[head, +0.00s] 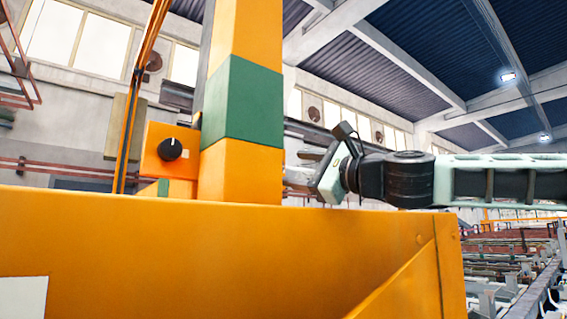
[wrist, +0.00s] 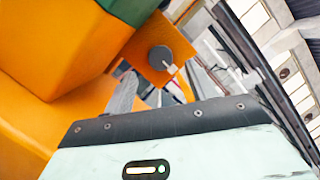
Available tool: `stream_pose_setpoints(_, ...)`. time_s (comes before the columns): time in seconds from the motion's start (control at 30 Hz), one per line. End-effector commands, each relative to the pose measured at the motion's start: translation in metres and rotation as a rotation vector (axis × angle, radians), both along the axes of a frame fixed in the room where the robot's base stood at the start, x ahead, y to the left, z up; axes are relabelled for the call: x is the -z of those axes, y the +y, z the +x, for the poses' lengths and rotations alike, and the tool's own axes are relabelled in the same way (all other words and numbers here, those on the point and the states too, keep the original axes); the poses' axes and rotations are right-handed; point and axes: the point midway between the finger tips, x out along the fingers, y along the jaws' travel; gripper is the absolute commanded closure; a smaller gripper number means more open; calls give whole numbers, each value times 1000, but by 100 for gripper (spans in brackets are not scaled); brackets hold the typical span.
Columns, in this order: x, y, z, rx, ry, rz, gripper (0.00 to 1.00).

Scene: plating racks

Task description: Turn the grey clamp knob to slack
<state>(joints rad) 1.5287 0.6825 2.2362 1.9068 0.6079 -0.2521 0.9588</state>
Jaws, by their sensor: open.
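The grey clamp knob (head: 170,149) looks dark and round in the head view, on a square orange plate (head: 155,170) left of the orange post. Its white mark points upward there. It also shows in the wrist view (wrist: 160,56), with a pale mark toward its lower right. My gripper (head: 299,177) is right of the post in the head view, its tips partly hidden by the post. In the wrist view my gripper (wrist: 150,84) is open and empty, just below the knob in the picture and apart from it.
The thick orange post with a green band (head: 242,100) stands between the knob and my arm in the head view. A large orange bin wall (head: 200,250) fills the foreground. Racks (head: 505,265) stand at the lower right.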

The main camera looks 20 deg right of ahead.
Motion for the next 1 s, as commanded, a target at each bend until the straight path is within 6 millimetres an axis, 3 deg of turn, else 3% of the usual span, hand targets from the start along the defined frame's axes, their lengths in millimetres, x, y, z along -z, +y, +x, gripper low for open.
stream_pose_setpoints(0.3, -10, 20, 32, -2, 1, 0, 44)
stream_pose_setpoints(0.77, -10, 24, 40, 0, 0, -1, 44)
stream_pose_setpoints(0.9, -10, 24, 39, 0, 0, -1, 82)
stream_pose_setpoints(0.93, -10, 24, 39, 0, 0, -1, 88)
stream_pose_setpoints(1.0, -10, 24, 39, 0, 0, -1, 88)
